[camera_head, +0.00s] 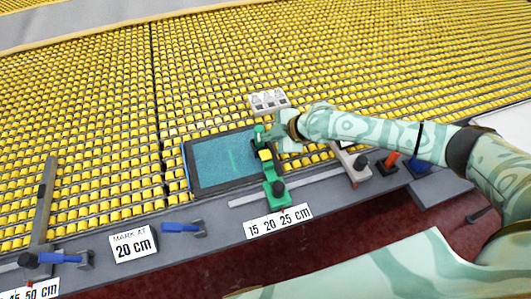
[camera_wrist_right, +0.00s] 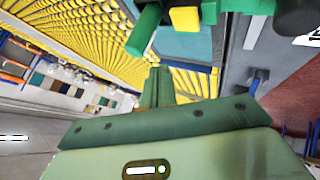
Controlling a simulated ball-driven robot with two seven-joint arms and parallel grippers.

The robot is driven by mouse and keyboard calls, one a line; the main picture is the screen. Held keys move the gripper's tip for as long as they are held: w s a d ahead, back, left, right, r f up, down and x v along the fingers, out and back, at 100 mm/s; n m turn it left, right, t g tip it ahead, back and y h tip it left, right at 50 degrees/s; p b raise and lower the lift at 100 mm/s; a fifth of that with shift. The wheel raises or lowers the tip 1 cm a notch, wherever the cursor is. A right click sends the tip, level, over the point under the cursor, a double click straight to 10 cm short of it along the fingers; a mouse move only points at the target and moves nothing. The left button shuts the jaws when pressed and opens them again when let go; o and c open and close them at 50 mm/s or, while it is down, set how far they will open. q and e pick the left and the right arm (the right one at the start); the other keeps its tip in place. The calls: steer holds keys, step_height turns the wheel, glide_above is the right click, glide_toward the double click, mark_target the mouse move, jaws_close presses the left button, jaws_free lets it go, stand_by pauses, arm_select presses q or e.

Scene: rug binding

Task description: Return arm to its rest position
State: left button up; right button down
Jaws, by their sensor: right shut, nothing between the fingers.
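My right arm reaches in from the right in the head view. Its green gripper (camera_head: 281,134) is above the right end of the blue-green mat (camera_head: 215,160), close beside a green device (camera_head: 277,191) with a yellow block (camera_head: 265,155). In the right wrist view my fingers (camera_wrist_right: 158,87) are together with nothing between them. The green part (camera_wrist_right: 144,30) and yellow block (camera_wrist_right: 185,19) are beyond the fingertips there, apart from them in the picture. The gripper partly hides the mat's right edge in the head view. My left gripper is not in view.
Yellow rollers (camera_head: 90,100) cover the table. A grey slotted block (camera_head: 268,103) stands behind the mat. Along the front rail are a blue-handled clamp (camera_head: 182,228), a grey device (camera_head: 352,164), a red-handled part (camera_head: 389,163), a "MARK AT 20 cm" sign (camera_head: 132,244) and a "15 20 25 cm" sign (camera_head: 279,221).

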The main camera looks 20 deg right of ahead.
stand_by(0.3)
steer(key=s+a, duration=1.1)
steer(key=s+d+r+m+h, duration=0.2)
steer(key=s+d+m+h, duration=0.4)
steer(key=d, duration=0.6)
steer(key=s+d+r+m+h, duration=0.3)
steer(key=s+d+m+h, duration=0.2)
steer(key=s+d, duration=0.55)
step_height(320, 180, down, 30)
steer(key=s+a+r+g+y+b, duration=0.1)
steer(key=s+a+g+y+b, duration=0.2)
steer(key=s+f+m+g+y+b, duration=0.1)
steer(key=s+f+m+g, duration=0.1)
steer(key=s+f, duration=1.6)
steer(key=shift+s+d+m+g+y+b, duration=0.35)
steer(key=shift+s+m, duration=0.15)
steer(key=shift+s, duration=0.15)
